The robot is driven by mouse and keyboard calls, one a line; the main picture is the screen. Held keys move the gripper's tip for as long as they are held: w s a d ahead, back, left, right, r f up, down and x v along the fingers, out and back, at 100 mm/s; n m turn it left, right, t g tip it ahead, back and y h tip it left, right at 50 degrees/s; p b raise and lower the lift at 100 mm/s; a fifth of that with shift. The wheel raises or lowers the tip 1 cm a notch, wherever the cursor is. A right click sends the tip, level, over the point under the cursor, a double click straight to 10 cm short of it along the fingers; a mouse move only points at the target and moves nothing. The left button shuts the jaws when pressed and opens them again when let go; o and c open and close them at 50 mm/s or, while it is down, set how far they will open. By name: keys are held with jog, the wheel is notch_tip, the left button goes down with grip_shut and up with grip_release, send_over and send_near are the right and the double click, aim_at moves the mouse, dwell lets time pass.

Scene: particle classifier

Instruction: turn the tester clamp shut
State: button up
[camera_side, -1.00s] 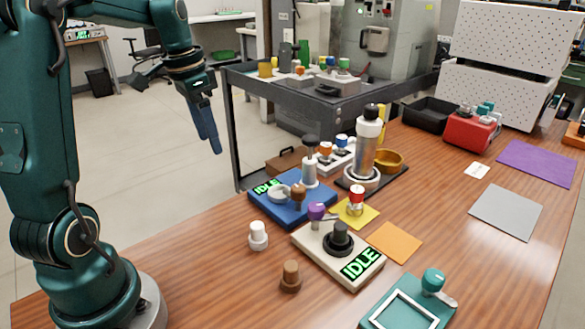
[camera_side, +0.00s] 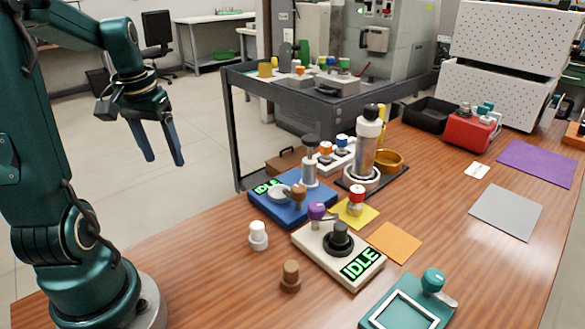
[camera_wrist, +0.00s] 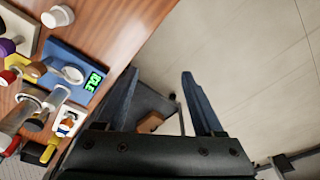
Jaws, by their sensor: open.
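My gripper (camera_side: 166,160) is open and empty, hanging over the floor beyond the table's left edge, apart from every device. Its two fingers also show in the wrist view (camera_wrist: 160,74), spread over the floor. No part is labelled as the tester clamp. A teal fixture (camera_side: 372,322) at the front right has a white square frame, a teal round knob (camera_side: 433,279) and a silver lever. A blue device (camera_side: 296,213) has a green IDLE display and a brown-topped knob; it also shows in the wrist view (camera_wrist: 66,60). A cream device (camera_side: 322,249) has a purple knob, a black knob and an IDLE display.
A white cap-like piece (camera_side: 258,236) and a brown knobbed piece (camera_side: 290,277) stand at the table's left. A tall silver cylinder (camera_side: 364,153) rises behind the blue device. An orange mat (camera_side: 394,243) lies right of the cream device. The left front tabletop is clear.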

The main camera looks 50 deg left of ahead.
jog(key=w+r+n, duration=0.2)
jog(key=w+n, duration=0.3)
jog(key=m+g+h, duration=0.1)
jog(key=m, duration=0.1)
send_over(316, 205)
notch_tip(316, 205, down, 5)
jog(key=shift+r, duration=0.2)
jog(key=shift+f, duration=2.45)
grip_shut()
